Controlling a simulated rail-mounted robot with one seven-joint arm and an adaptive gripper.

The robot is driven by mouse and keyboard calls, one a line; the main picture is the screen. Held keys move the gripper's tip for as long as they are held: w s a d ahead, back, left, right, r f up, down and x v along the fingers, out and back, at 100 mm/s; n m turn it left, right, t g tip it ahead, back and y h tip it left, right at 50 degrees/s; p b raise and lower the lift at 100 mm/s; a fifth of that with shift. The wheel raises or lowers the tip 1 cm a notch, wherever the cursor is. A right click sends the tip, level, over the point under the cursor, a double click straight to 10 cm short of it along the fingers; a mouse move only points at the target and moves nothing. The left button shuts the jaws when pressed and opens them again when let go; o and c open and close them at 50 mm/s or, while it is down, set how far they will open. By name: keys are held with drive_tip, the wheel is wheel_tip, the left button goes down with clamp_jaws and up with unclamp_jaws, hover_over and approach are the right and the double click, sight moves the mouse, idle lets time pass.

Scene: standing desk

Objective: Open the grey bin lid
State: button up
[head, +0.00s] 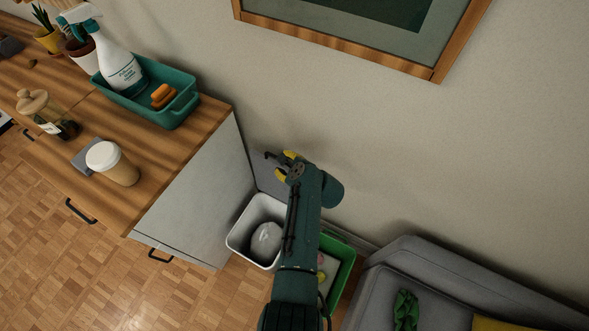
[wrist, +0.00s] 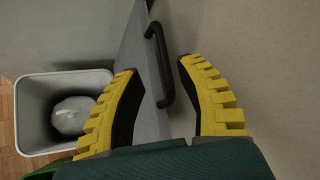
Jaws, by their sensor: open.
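The grey bin (head: 237,242) stands on the floor beside the cabinet, with its top uncovered and a pale bag (head: 266,240) inside. It also shows at the left of the wrist view (wrist: 33,115). Its grey lid (wrist: 130,65) is raised steeply at the bin's wall side and carries a black handle (wrist: 161,65). In the head view the lid (head: 268,180) is partly hidden by my arm. My gripper (head: 280,158) is open at the lid's upper edge. In the wrist view the handle appears between its yellow-backed fingers (wrist: 157,70); I cannot tell whether they touch it.
A green bin (head: 343,258) stands right of the grey one, partly behind my arm. The wooden-topped cabinet (head: 200,185) is close on the left and a grey sofa (head: 430,265) on the right. The wall (head: 330,120) is close behind.

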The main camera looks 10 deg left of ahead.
drive_tip(key=v, duration=0.7)
drive_tip(key=shift+s, duration=0.1)
drive_tip(key=w+d+r+n+t+h, duration=0.1)
drive_tip(key=d+r+n+t, duration=0.1)
drive_tip(key=r, duration=0.6)
drive_tip(key=w+d+r+n+t+h, duration=0.1)
drive_tip(key=d+r+n+t, duration=0.15)
drive_tip(key=r, duration=0.55)
drive_tip(key=w+d+r+n+t, duration=0.1)
drive_tip(key=w+r+n+t, duration=0.15)
drive_tip(key=r, duration=0.55)
drive_tip(key=s+d+r+n+t+h, duration=0.35)
drive_tip(key=s+r+n, duration=0.25)
drive_tip(key=s+r, duration=0.45)
drive_tip(key=s+d+r+n+t+h, duration=0.35)
drive_tip(key=s+r+n, duration=0.25)
drive_tip(key=s+r, duration=0.45)
wheel_tip(320, 180, up, 37)
drive_tip(key=w+y+p, duration=0.1)
drive_tip(key=p, duration=3.5)
drive_tip(key=shift+w+d+f, duration=0.15)
drive_tip(key=shift+d, duration=0.1)
